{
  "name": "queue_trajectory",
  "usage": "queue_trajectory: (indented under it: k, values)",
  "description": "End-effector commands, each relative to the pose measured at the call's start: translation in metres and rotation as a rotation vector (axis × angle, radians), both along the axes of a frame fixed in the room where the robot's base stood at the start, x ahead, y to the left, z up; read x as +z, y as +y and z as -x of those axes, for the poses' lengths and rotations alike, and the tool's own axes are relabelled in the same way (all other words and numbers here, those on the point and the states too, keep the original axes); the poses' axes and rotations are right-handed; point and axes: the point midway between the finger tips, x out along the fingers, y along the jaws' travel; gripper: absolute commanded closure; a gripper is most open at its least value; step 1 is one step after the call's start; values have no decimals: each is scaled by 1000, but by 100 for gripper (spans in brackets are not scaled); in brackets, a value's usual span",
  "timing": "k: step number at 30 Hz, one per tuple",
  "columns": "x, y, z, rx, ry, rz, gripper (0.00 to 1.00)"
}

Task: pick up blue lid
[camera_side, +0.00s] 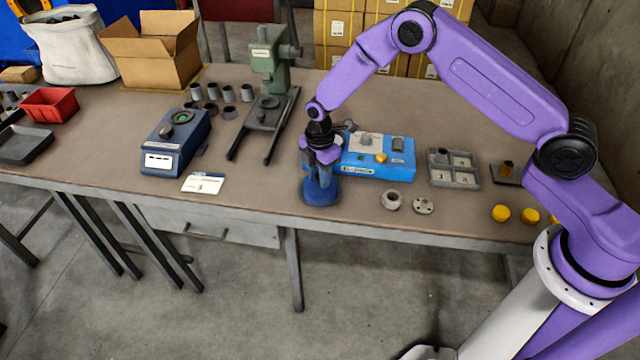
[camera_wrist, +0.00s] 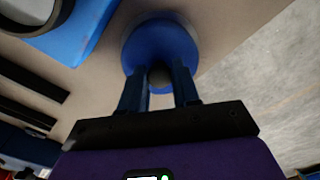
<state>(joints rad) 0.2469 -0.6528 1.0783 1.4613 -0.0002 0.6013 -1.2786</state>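The blue lid (camera_side: 320,194) is a round blue piece near the front edge of the table, just left of the blue machine. In the wrist view the blue lid (camera_wrist: 160,40) is a blue disc with a dark grey knob (camera_wrist: 159,75). My gripper (camera_side: 318,172) points down over it. In the wrist view the two blue fingers of my gripper (camera_wrist: 160,82) stand on either side of the knob. Whether they touch the knob is not clear. The underside of the lid is hidden.
The blue machine (camera_side: 377,157) stands close behind and right of the lid. A grey fitting (camera_side: 391,201), a flanged disc (camera_side: 424,206), a divided tray (camera_side: 454,168) and yellow caps (camera_side: 501,213) lie to the right. A white card (camera_side: 203,183) lies left. The green press (camera_side: 270,75) stands behind.

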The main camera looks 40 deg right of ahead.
Motion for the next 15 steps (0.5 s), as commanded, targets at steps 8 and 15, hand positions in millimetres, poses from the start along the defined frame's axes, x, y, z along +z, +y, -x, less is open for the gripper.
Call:
queue_trajectory:
  k: [8,15]
  values:
    - [0,0,0,0,0,0,100]
    - [5,0,0,0,0,0,100]
